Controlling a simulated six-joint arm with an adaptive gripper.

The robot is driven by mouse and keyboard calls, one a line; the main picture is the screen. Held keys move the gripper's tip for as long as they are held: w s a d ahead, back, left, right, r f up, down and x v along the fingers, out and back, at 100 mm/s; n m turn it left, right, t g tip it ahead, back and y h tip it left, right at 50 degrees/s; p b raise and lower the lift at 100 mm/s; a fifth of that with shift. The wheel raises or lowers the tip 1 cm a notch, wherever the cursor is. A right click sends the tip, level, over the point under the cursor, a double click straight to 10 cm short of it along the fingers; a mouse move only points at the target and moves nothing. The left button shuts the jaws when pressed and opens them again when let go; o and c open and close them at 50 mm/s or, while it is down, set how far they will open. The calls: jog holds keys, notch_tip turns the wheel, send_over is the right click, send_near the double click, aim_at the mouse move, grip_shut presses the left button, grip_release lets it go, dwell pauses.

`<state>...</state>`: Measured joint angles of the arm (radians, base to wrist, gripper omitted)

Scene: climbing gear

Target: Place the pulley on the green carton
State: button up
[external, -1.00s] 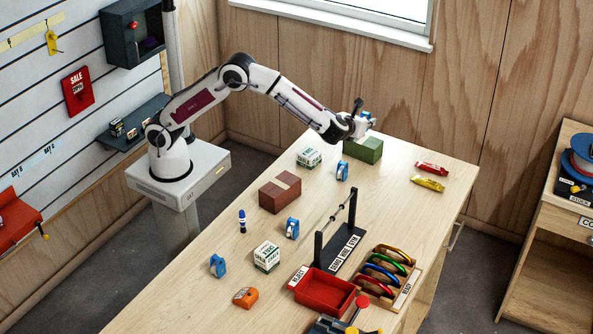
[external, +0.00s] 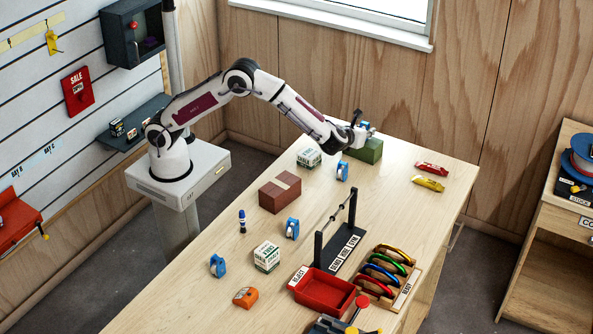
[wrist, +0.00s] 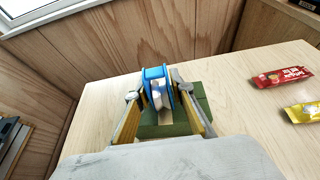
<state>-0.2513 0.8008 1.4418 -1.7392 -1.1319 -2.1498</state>
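The blue pulley (external: 365,128) with a pale wheel is between the fingers of my gripper (external: 358,132), just over the green carton (external: 372,152). In the wrist view the pulley (wrist: 153,76) stands upright between the two fingertips, which close on its sides. The green carton (wrist: 172,131) lies behind and below it, with a tan strip on its top. Whether the pulley's lower edge touches the carton top cannot be told.
More blue pulleys stand on the table, the nearest (external: 342,171) beside a white-green box (external: 309,157). A brown carton (external: 280,193) lies nearer my base. Red (external: 432,168) and yellow (external: 427,184) packets lie right of the green carton, with bare table between.

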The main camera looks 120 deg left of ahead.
jog(key=shift+o, duration=0.8)
jog(key=shift+r, duration=0.15)
jog(key=shift+d+r, duration=0.1)
jog(key=shift+d, duration=0.05)
jog(key=v, duration=1.1)
jog(key=shift+d, duration=0.35)
jog(key=shift+w+r, duration=0.1)
jog(key=shift+r, duration=0.05)
